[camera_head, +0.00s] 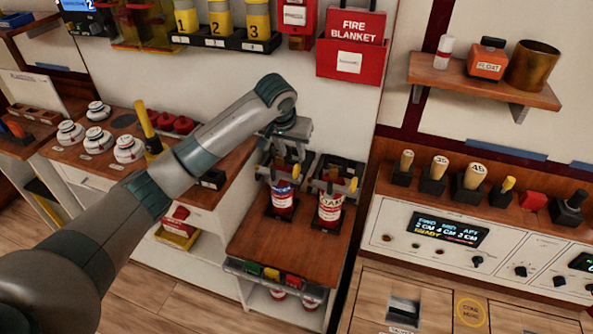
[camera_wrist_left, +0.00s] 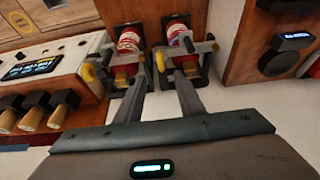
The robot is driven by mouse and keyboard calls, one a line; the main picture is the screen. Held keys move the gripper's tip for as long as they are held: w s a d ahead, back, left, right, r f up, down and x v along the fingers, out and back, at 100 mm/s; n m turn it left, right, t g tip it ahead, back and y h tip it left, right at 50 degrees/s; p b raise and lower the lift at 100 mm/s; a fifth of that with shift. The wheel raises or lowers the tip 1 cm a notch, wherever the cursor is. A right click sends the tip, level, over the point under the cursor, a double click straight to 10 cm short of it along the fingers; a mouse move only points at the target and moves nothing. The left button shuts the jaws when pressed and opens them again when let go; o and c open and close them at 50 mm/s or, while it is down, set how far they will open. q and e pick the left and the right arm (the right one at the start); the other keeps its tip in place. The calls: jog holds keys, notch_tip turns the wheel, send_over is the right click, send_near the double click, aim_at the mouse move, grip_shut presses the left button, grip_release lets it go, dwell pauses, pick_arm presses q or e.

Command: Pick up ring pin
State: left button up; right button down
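Two red fire extinguishers with white labels stand side by side on the wooden stand, the left one (camera_head: 283,198) and the right one (camera_head: 330,207). In the left wrist view a yellow ring pin (camera_wrist_left: 160,61) shows on the valve of one extinguisher (camera_wrist_left: 182,40). My left gripper (camera_head: 287,167) is above the left extinguisher, pointing down. In the wrist view its fingers (camera_wrist_left: 164,76) are apart, with the nearer ring at the gap between their tips. Contact cannot be told. My right gripper is out of view.
Dark brackets surround the extinguishers. A red fire blanket box (camera_head: 351,60) hangs on the wall above. A control panel (camera_head: 445,235) is to the right, and a counter with white detectors (camera_head: 129,149) is to the left.

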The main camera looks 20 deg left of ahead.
aim_at(296, 166)
pick_arm(q)
jog(key=p+x, duration=0.1)
jog(key=x, duration=0.4)
jog(key=shift+w+f, duration=0.15)
jog(key=shift+f, duration=0.05)
jog(key=shift+w+f, duration=0.15)
jog(key=shift+f, duration=0.3)
jog(key=shift+f+p, duration=0.1)
jog(key=shift+p, duration=0.25)
jog(key=shift+w+a+f+p, duration=0.1)
jog(key=shift+w+f+p, duration=0.35)
jog(key=shift+f, duration=0.1)
jog(key=shift+p+x, duration=0.5)
jog(key=shift+x, duration=1.3)
